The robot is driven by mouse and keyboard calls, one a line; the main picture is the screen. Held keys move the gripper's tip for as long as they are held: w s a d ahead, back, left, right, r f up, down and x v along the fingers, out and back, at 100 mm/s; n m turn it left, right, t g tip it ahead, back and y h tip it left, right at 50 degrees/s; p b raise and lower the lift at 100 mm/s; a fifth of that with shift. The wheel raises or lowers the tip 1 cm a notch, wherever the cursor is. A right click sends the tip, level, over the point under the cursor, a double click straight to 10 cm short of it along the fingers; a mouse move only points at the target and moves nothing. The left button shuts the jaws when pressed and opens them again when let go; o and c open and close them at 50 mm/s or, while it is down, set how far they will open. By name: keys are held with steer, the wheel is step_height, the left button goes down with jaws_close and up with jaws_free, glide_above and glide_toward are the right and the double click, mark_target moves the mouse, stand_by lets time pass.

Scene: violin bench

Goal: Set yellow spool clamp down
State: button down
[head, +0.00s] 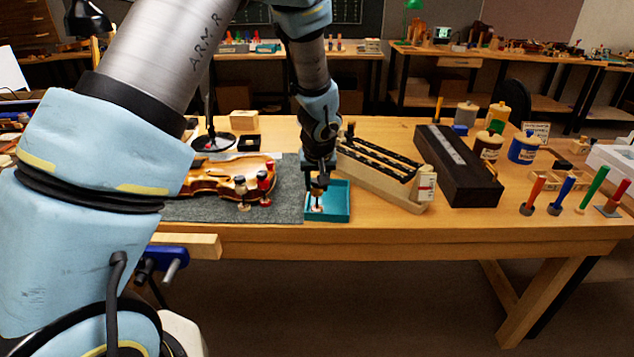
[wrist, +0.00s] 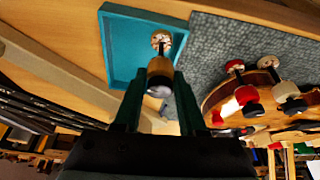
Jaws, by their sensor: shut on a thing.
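My gripper (head: 318,180) is shut on the yellow spool clamp (wrist: 160,68), which stands between the two fingers in the wrist view. Its near end is yellow-brown with a dark tip, and its far end is a pale disc. In the head view the clamp (head: 317,201) points down, upright or nearly so, inside the outline of the teal tray (head: 342,213). The tray's rim also shows in the wrist view (wrist: 112,45). I cannot tell whether the clamp touches the tray floor. My fingers hide part of it.
A violin body (head: 215,178) lies on a grey mat (head: 215,209) left of the tray, with red and pale spool clamps (head: 264,186) at its edge. Right of the tray are a slotted wooden rack (head: 380,175), a small bottle (head: 426,184) and a dark block (head: 458,165).

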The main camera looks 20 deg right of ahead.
steer(key=shift+c, duration=2.3)
jaws_free()
steer(key=b+v, duration=0.2)
steer(key=v, duration=1)
steer(key=a+n+g+y, duration=0.1)
steer(key=a+n, duration=0.1)
steer(key=a, duration=1.9)
steer(key=s+a+f+n+g, duration=0.1)
steer(key=s+a, duration=0.5)
steer(key=a, duration=0.7)
steer(key=shift+f+g, duration=0.25)
steer(key=shift+g, duration=0.05)
steer(key=shift+s, duration=0.1)
